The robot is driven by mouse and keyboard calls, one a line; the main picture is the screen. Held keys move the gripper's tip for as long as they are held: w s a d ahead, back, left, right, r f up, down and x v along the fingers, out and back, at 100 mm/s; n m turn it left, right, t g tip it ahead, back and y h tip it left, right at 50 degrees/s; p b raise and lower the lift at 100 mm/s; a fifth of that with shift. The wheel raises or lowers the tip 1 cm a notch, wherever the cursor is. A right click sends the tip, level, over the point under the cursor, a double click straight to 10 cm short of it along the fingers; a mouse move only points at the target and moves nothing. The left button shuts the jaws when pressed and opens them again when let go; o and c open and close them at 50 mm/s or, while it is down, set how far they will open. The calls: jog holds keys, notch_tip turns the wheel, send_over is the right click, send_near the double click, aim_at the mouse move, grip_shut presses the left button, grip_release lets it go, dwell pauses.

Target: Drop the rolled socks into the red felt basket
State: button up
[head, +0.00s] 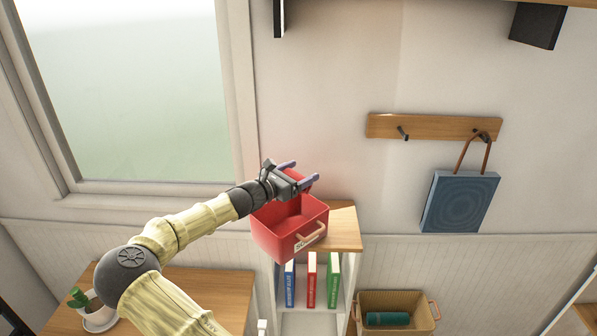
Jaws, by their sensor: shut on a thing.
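The red felt basket (264,232) stands on top of a small wooden-topped shelf, with a tan handle and a pale label on its front. My gripper (300,174) is above the basket's back part, its two purple fingers pointing right. It is shut on a small red thing (294,174), mostly hidden by the fingers and wrist. This seems to be the rolled socks, but its shape is hard to tell against the red basket. The visible inside of the basket looks empty; part of it is hidden by my gripper.
Books (311,280) stand in the shelf under the basket. A tan bin (370,299) holding a dark green roll (387,318) is at lower right. A blue bag (459,202) hangs from a wooden hook rail (434,127). A potted plant (99,314) is on a wooden table (218,292).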

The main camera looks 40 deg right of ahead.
jog(key=shift+f+b, duration=0.95)
jog(key=shift+f, duration=0.8)
jog(key=o, duration=1)
jog(key=shift+a, duration=0.55)
jog(key=s+a+b, duration=0.2)
jog(key=a+b, duration=0.3)
jog(key=a, duration=1.1)
jog(key=shift+b, duration=0.35)
jog(key=shift+s+a, duration=0.15)
jog(key=shift+s, duration=0.05)
